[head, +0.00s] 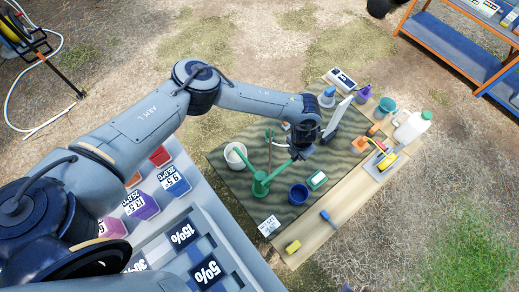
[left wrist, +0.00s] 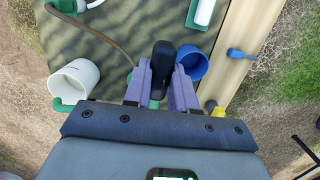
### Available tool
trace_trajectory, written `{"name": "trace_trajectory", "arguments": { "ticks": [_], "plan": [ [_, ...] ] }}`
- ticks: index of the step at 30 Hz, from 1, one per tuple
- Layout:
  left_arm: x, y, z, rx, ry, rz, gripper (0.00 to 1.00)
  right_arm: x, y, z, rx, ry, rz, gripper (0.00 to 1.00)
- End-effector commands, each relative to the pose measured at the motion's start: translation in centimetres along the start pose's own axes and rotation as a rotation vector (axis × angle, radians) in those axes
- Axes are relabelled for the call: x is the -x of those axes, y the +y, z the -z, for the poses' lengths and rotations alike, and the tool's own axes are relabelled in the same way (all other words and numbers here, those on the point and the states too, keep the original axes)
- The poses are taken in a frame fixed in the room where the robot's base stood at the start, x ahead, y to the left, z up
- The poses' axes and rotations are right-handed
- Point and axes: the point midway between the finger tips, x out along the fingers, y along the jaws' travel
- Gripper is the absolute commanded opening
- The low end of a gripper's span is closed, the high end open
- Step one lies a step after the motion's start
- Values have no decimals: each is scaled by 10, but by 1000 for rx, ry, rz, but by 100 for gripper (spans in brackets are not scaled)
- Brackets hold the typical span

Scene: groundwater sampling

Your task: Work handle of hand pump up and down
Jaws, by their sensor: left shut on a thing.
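The green hand pump (head: 260,187) stands on the dark striped mat (head: 222,168). Its green handle (head: 283,167) reaches right and up to my left gripper (head: 301,152). In the left wrist view, the fingers of my left gripper (left wrist: 162,85) are shut on the handle's black grip (left wrist: 162,55), which sticks out between them. The pump body is mostly hidden there behind the gripper. My right gripper is in neither view.
A white bucket (head: 236,154) stands left of the pump, and a blue cup (head: 298,195) stands right of it. A green-cased device (head: 317,180) lies close by. A wooden board (head: 310,238) edges the mat, with a yellow block (head: 293,247) and other tools. Blue-shelved racks (head: 450,45) stand far right.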

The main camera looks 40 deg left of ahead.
Motion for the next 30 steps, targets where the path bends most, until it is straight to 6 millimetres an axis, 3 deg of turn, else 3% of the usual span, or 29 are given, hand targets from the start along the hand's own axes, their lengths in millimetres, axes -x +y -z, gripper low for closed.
{"name": "trace_trajectory", "arguments": {
  "ticks": [1, 6, 12, 21, 30],
  "plan": [
    [12, 1, 6, -3, -17, 1, 3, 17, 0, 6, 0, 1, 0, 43],
    [28, 1, 14, -4, -132, 1, 4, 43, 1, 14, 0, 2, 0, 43],
    [50, 1, 26, 0, -322, 1, 4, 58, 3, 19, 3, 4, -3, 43],
    [70, 0, 34, -3, -512, 1, 4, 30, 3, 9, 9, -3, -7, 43],
    [77, 0, 33, -2, -533, 0, 4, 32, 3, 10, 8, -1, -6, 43]
  ]
}}
